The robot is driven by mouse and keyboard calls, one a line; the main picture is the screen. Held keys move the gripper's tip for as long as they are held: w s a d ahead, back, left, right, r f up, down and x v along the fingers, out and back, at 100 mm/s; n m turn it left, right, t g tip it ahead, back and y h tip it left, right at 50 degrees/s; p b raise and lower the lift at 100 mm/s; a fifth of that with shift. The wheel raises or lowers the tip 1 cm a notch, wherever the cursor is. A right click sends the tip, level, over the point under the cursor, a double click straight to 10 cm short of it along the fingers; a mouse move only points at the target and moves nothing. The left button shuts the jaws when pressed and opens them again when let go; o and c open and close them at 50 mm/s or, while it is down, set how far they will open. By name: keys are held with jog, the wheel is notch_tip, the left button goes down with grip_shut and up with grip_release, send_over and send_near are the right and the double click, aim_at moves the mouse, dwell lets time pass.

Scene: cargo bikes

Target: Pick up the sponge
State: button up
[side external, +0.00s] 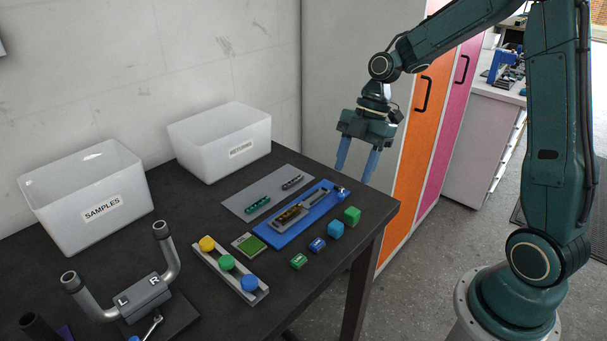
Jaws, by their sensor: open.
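My gripper (356,173) hangs with its blue fingers apart and empty, pointing down near the table's right back edge. It is above and apart from the things on the table. I cannot pick out the sponge for certain. A flat green square piece (250,244) lies near the middle of the table.
White bins labelled SAMPLES (85,200) and RETURNS (220,143) stand at the back. A blue tray (275,239) and a grey mat (240,203) with small parts lie mid-table. A grey bar (228,274) carries coloured knobs. A handlebar stand (145,293) is at front left.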

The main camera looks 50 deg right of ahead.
jog(key=shift+w+d+f, duration=0.1)
jog(key=shift+w+f, duration=0.05)
jog(key=shift+f, duration=0.05)
jog(key=shift+f, duration=0.1)
send_near(338, 223)
jog(key=shift+w+x, duration=0.1)
jog(key=shift+x, duration=1.1)
jog(key=shift+w+x, duration=0.15)
jog(key=shift+x, duration=1.05)
jog(key=shift+s+x, duration=0.2)
jog(key=shift+x, duration=2.35)
jog(key=c, duration=1)
